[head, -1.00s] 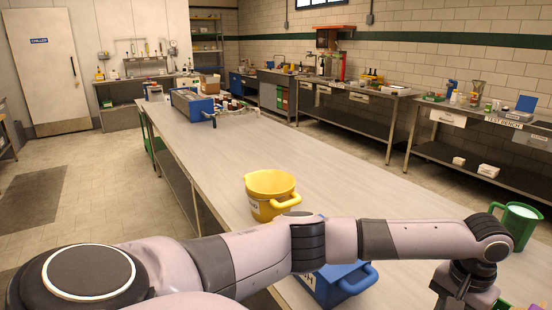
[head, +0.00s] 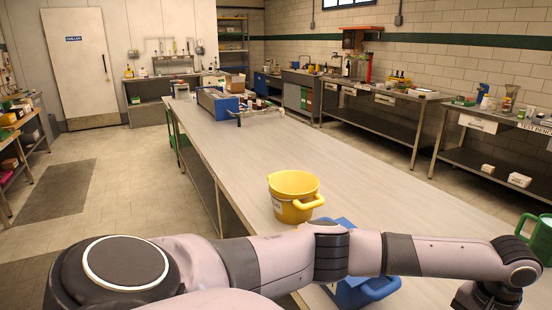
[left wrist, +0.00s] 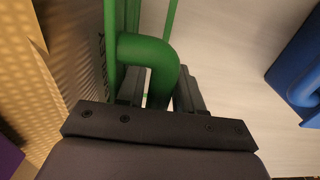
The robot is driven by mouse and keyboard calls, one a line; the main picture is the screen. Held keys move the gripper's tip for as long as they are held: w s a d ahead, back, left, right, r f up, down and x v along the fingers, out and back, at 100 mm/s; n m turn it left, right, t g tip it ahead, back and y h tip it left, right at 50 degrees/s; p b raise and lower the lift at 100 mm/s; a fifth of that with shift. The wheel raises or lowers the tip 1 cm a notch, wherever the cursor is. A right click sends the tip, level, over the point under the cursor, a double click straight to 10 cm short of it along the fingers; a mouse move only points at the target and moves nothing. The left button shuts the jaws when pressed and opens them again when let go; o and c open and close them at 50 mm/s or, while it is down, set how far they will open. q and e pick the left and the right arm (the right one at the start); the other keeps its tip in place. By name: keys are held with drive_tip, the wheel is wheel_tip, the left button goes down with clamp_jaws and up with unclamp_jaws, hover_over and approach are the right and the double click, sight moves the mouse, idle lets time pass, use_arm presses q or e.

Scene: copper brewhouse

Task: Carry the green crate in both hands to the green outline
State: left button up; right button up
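The green crate shows only in part: its thick green handle (left wrist: 152,52) is in the left wrist view, with part of a dark label beside it. My left gripper (left wrist: 160,92) has a finger on each side of this handle and looks closed on it. In the head view my left arm reaches across to the right, and its hand is cut off at the lower right edge. The crate body is not clearly visible in the head view. My right gripper is out of view. I see no green outline.
A long table (head: 260,160) runs away from me. On it are a yellow pot (head: 292,203), a blue crate (head: 350,290) partly behind my arm, and a green jug (head: 540,245) at the right edge. Blue equipment stands at the far end. Open floor (head: 120,160) lies left.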

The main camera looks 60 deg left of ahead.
use_arm(q)
drive_tip(key=shift+o, duration=0.5)
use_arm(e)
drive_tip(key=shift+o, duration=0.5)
use_arm(q)
drive_tip(key=o, duration=0.5)
drive_tip(key=shift+o, duration=0.2)
drive_tip(key=shift+d, duration=0.15)
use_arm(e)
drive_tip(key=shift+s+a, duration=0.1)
use_arm(q)
drive_tip(key=shift+s+d+f, duration=0.1)
drive_tip(key=shift+f, duration=0.05)
drive_tip(key=c, duration=0.4)
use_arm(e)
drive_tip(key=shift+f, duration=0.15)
use_arm(q)
drive_tip(key=shift+c, duration=0.2)
